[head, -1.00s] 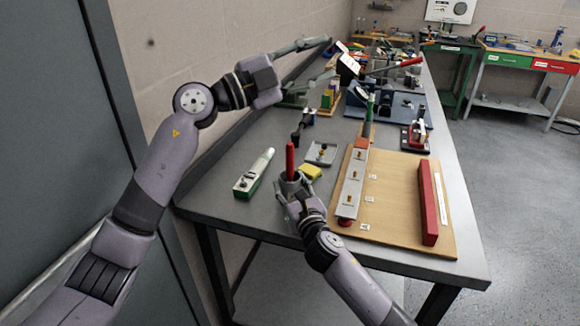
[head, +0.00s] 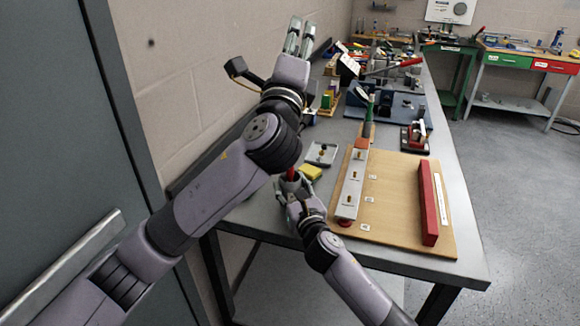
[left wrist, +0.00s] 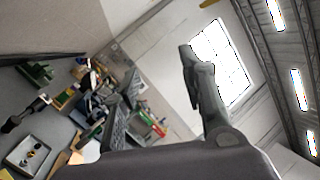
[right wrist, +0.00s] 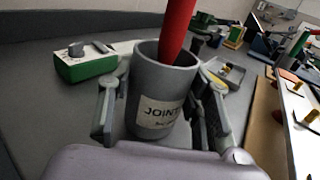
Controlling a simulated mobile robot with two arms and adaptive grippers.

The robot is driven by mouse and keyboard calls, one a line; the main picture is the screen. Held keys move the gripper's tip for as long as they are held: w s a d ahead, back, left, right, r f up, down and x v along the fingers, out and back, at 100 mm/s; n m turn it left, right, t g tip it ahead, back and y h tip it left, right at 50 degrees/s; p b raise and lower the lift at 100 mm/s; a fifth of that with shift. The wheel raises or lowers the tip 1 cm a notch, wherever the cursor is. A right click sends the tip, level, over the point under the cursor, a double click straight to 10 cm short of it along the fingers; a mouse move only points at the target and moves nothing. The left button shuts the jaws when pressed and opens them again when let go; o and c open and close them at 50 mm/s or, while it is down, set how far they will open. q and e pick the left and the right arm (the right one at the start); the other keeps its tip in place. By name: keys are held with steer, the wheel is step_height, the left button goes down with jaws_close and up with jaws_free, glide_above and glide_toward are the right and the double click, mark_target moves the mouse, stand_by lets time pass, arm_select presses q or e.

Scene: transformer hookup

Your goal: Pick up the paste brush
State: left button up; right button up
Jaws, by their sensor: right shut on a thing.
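The paste brush shows as a thick red handle (right wrist: 177,28) standing in a grey cup (right wrist: 160,92) with a label starting "JOINT". Its lower end is hidden inside the cup. In the head view only a little of the red handle (head: 291,174) shows beside my left arm. My right gripper (right wrist: 160,112) has a finger on each side of the cup and is shut on it, near the table's front edge. My left gripper (head: 300,38) is raised by the wall, pointing up and away from the brush. Its two fingers stand apart and nothing is between them.
A green-and-white device (right wrist: 88,63) lies left of the cup. A yellow sponge (head: 311,172) and a small grey tray (head: 321,154) lie behind it. A wooden board (head: 395,220) with a metal bar and red block fills the right side. My left arm crosses above the table's left part.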

arm_select(q)
step_height(320, 180, down, 9)
steer(key=s+m+g+y, duration=0.1)
steer(key=m+g+y, duration=0.2)
steer(key=m+g, duration=0.1)
steer(key=m+g+y, duration=0.3)
steer(key=m+g, duration=0.2)
steer(key=m, duration=0.2)
glide_above(290, 170)
steer(key=w, duration=0.1)
step_height(290, 170, down, 16)
steer(key=shift+r, duration=0.25)
steer(key=shift+h, duration=0.3)
jaws_close()
